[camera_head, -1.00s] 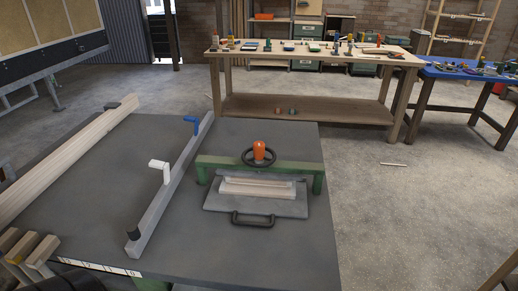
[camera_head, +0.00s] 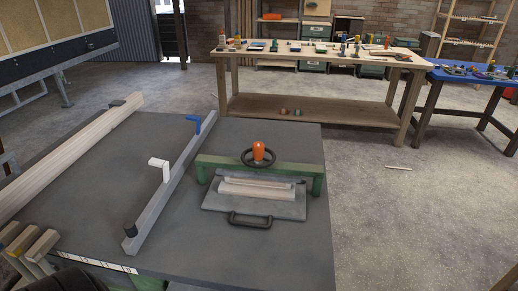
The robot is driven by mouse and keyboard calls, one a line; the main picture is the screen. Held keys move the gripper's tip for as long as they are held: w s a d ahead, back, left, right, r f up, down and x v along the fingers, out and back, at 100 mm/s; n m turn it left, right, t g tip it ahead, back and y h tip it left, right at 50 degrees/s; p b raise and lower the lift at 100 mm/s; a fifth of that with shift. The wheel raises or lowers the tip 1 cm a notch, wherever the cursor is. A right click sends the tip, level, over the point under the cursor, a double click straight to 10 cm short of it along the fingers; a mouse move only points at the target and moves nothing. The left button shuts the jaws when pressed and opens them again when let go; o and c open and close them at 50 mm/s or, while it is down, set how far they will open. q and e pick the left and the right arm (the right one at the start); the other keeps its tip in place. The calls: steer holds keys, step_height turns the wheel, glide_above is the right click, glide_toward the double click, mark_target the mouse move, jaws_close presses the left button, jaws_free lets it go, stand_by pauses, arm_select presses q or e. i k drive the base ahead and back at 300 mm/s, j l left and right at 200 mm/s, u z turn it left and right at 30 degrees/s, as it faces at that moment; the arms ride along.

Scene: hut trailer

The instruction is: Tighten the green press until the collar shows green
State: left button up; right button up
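The green press (camera_head: 218,162) stands on the grey bench top, right of its middle. Its green beam spans a grey plate (camera_head: 222,203) bearing a pale wooden block (camera_head: 258,190). A black handwheel (camera_head: 243,160) sits above the beam, with an orange knob-like part (camera_head: 259,150) standing upright at its middle. I see no separate collar clearly and no green on the orange part. A black handle (camera_head: 250,222) is at the plate's front edge. Neither of my grippers is in view, and nothing touches the press.
A grey bar (camera_head: 160,200) with blue and white levers lies left of the press. A long pale timber (camera_head: 70,155) lies farther left, with short wooden pieces (camera_head: 40,243) at front left. A wooden workbench (camera_head: 320,110) and a blue table (camera_head: 470,76) stand behind. Floor at right is mostly clear.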

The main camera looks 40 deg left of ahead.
mark_target(258, 149)
steer(key=i+l+u, duration=0.15)
steer(key=l, duration=0.15)
steer(key=i+l+u, duration=0.15)
steer(key=l, duration=0.2)
steer(key=i+l+u, duration=0.1)
steer(key=l, duration=0.2)
steer(key=i+l+u, duration=0.15)
steer(key=l, duration=0.25)
steer(key=i+l+u, duration=0.15)
steer(key=l, duration=0.2)
steer(key=k, duration=0.05)
